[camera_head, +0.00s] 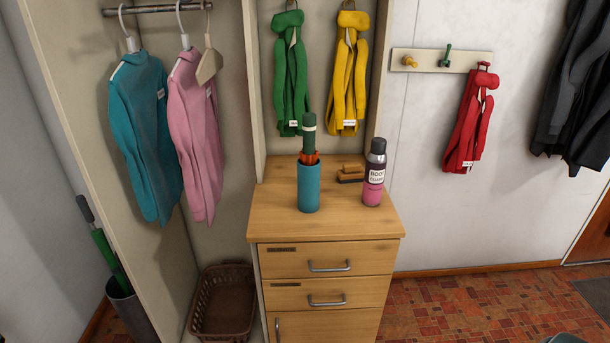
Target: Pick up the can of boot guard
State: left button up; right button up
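The can of boot guard (374,178) stands upright on the wooden cabinet top (273,222), near its right side. It has a pink lower body, a dark label with white lettering and a grey cap. A blue cylindrical holder (308,190) stands to its left, apart from it, with a green and orange item (309,140) sticking up out of it. Neither of my grippers is in view.
A brown brush-like object (351,174) lies just behind and left of the can. Green (291,80) and yellow (347,80) scarves hang behind the cabinet. A red scarf (469,125) hangs to the right. The cabinet top's front is clear.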

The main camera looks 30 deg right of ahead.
aim_at(375, 170)
jog(key=l+u, duration=0.2)
jog(key=u, duration=0.3)
jog(key=l+u, duration=0.25)
jog(key=u, duration=0.2)
jog(key=l+u, duration=0.2)
jog(key=u, duration=0.3)
jog(key=k+l+u, duration=0.15)
jog(key=u, duration=0.35)
jog(key=k+l+u, duration=0.25)
jog(key=u, duration=0.25)
jog(key=k+l+u, duration=0.15)
jog(key=u, duration=0.35)
jog(key=k+z, duration=0.35)
jog(key=k+l+z, duration=0.3)
